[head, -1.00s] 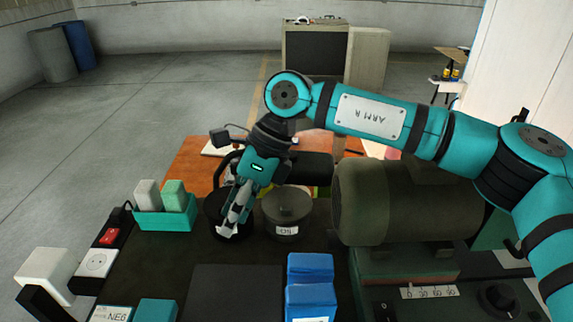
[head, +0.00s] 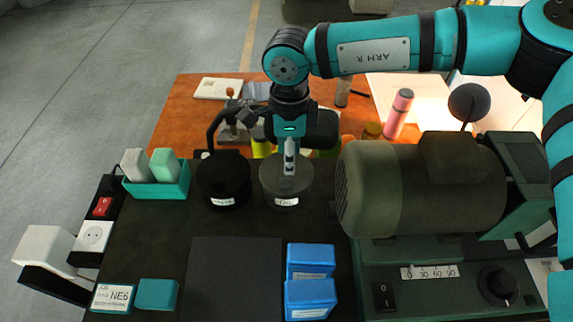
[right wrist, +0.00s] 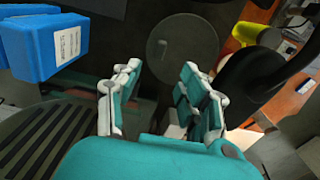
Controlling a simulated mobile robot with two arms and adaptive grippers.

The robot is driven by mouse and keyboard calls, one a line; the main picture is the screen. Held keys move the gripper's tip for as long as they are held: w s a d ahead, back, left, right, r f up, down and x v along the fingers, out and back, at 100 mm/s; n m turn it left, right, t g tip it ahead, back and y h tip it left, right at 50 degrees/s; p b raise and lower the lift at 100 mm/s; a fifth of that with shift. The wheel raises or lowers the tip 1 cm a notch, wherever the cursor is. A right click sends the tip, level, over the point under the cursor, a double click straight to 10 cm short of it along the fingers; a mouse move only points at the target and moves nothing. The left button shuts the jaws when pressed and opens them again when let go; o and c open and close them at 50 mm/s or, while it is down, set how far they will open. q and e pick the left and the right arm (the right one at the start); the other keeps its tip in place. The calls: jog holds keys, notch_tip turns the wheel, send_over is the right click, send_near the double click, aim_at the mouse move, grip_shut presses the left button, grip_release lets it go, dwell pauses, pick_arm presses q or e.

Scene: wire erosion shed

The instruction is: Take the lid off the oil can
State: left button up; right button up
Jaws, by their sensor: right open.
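The oil can (head: 268,192) is a dark grey round pot with a small white label on its front. It stands on the dark bench top, right of a similar black pot (head: 222,180). Its flat round lid (head: 302,181) is on and shows in the right wrist view as a grey disc (right wrist: 190,45) with a small knob. My right gripper (head: 290,168) points down over the lid and hides part of it. In the right wrist view my right gripper (right wrist: 161,85) is open, with nothing between its fingers; contact is unclear. My left gripper is out of view.
A large motor-like machine (head: 420,190) stands close on the right. Blue boxes (head: 310,290) and a dark mat (head: 235,270) lie in front. A teal holder (head: 160,190) stands left. Behind, an orange table (head: 190,120) carries a pink bottle (head: 398,112) and other items.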

aim_at(286, 181)
jog(key=f, duration=0.3)
jog(key=shift+w+p, duration=0.2)
jog(key=shift+p, duration=0.2)
jog(key=shift+s+a+f, duration=0.1)
jog(key=f+p, duration=0.3)
jog(key=f, duration=0.1)
jog(key=shift+s+a+f+p, duration=0.1)
jog(key=shift+s+a+p, duration=0.1)
jog(key=shift+p, duration=0.2)
jog(key=shift+f, duration=0.4)
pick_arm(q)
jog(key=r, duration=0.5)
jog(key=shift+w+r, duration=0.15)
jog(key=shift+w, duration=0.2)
pick_arm(e)
grip_shut()
